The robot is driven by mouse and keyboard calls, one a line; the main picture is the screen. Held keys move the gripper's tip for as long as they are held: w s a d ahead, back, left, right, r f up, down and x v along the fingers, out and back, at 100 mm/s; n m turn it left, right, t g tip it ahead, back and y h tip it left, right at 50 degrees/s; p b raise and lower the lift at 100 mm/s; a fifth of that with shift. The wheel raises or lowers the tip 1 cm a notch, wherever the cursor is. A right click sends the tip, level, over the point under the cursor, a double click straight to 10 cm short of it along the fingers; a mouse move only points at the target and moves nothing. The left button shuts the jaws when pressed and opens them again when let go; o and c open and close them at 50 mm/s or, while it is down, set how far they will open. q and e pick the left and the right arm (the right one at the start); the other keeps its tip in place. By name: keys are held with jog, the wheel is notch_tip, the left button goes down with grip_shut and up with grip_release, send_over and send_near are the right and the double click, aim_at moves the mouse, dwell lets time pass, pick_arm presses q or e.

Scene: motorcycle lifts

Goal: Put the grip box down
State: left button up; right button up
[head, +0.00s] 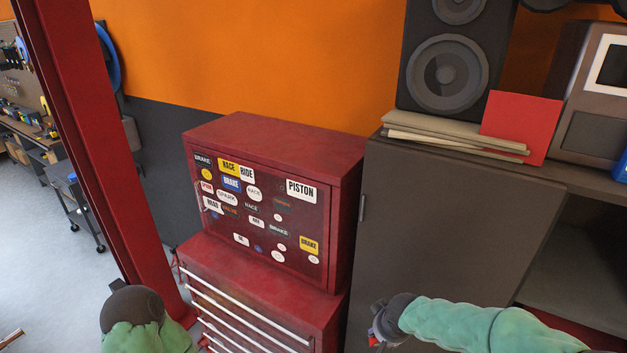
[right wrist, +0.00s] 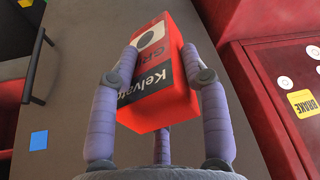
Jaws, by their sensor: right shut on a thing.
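The grip box (right wrist: 160,72) is a red box with a black label band and white lettering. It shows in the right wrist view, tilted, between the fingers of my right gripper (right wrist: 160,58). The fingers are shut on it from both sides. In the head view my right gripper (head: 376,330) is low, in front of the grey cabinet, and mostly hidden behind its own wrist. A small bit of red shows there, too small to tell for sure as the box. My left arm shows at the lower left, but its gripper's fingers are not in view.
A red tool chest (head: 340,183) with stickers stands on a red drawer unit (head: 200,262). The grey cabinet (head: 440,220) stands to its right, with a speaker (head: 447,75), boards (head: 455,143) and a red card (head: 520,122) on top. An open shelf (head: 585,275) is at the right. A red post (head: 95,140) rises at left.

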jog(key=s+f+b, duration=0.2)
jog(key=f+b, duration=0.7)
jog(key=f, duration=0.4)
jog(key=s+f+b, duration=0.2)
jog(key=f+b, duration=0.8)
jog(key=f, duration=0.3)
jog(key=shift+s, duration=0.25)
